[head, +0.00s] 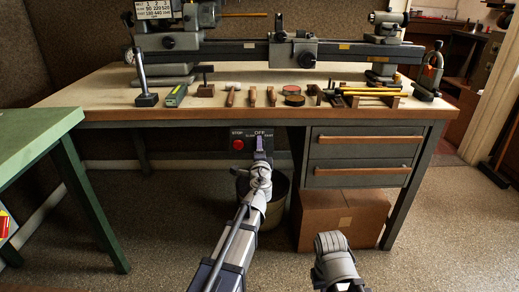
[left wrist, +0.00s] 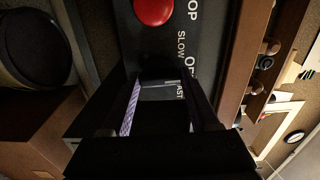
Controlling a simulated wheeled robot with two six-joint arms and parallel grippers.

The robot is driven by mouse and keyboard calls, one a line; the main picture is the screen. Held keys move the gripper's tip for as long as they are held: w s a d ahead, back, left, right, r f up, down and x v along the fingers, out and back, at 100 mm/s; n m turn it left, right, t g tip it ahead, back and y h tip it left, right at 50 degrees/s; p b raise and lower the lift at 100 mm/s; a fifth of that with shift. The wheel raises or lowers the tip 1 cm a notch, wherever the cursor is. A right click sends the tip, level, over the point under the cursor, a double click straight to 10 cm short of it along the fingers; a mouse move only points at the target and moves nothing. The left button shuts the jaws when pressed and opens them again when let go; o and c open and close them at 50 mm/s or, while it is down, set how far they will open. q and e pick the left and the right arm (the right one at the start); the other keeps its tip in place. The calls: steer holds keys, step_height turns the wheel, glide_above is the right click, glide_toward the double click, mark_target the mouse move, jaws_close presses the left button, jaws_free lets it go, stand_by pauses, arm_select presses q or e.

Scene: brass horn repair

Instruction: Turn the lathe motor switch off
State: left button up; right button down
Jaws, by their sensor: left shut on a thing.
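The dark switch panel (head: 223,146) is under the bench's front edge. It carries a red stop button (head: 238,144) and white lettering with STOP, OFF, SLOW and FAST. My left gripper (head: 261,145) is at the panel, right of the red button and below the word OFF. In the left wrist view the red button (left wrist: 153,10) is at the top, and my left gripper (left wrist: 163,88) is shut on the motor switch, beside the lettering. The switch is mostly hidden between the fingers, so its position cannot be told. Only part of my right arm shows, low in the head view.
The lathe (head: 340,50) stands on the workbench (head: 95,97), with hand tools along its front. Drawers (head: 365,142) are right of the panel. A dark bin (head: 277,205) and a cardboard box (head: 343,212) stand below. A green table (head: 40,130) is at left.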

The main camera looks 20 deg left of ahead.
stand_by(0.3)
arm_select(q)
steer(key=o, duration=1.4)
steer(key=shift+c, duration=0.2)
steer(key=shift+s, duration=0.1)
steer(key=v, duration=0.7)
steer(key=shift+s+d, duration=0.2)
steer(key=shift+s, duration=0.1)
